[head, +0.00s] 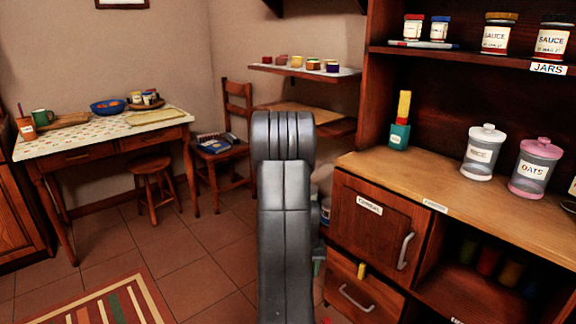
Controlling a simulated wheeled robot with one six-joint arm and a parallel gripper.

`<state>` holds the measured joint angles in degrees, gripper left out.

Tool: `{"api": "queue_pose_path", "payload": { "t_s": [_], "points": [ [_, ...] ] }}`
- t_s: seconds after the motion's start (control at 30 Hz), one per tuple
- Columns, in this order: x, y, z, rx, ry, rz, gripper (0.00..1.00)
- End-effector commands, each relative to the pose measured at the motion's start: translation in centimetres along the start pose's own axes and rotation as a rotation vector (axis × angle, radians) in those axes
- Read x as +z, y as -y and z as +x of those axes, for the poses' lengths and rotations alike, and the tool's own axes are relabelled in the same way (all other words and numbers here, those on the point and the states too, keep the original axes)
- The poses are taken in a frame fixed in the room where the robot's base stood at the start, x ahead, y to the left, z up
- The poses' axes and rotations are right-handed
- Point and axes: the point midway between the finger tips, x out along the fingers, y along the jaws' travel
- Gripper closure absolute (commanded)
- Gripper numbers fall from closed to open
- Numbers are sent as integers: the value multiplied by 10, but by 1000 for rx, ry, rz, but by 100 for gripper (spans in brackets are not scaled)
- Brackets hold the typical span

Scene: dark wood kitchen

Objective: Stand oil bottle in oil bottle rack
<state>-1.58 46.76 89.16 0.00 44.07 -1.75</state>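My arm rises through the middle of the head view, and its end is hidden, so my gripper does not show. I cannot make out a certain oil bottle. A teal container with a tall yellow top (400,122) stands upright at the left end of the wooden counter (462,190); I cannot tell whether it is the oil bottle. No oil bottle rack can be clearly identified. Dim coloured items (488,262) stand in the dark open compartment under the counter, too shaded to name.
Rice jar (482,155) and oats jar (535,170) stand on the counter. A drawer cabinet (372,222) is below. At left are a table (95,142), stool (152,168) and chair (222,150). Tiled floor (165,245) is open.

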Motion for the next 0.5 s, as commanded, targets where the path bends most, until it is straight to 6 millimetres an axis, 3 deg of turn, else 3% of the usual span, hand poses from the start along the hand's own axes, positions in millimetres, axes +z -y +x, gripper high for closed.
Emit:
{"api": "queue_pose_path", "payload": {
  "t_s": [0.03, 0.27, 0.5],
  "points": [
    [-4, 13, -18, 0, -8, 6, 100],
    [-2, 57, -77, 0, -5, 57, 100],
    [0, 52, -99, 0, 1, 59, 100]
  ]
}}
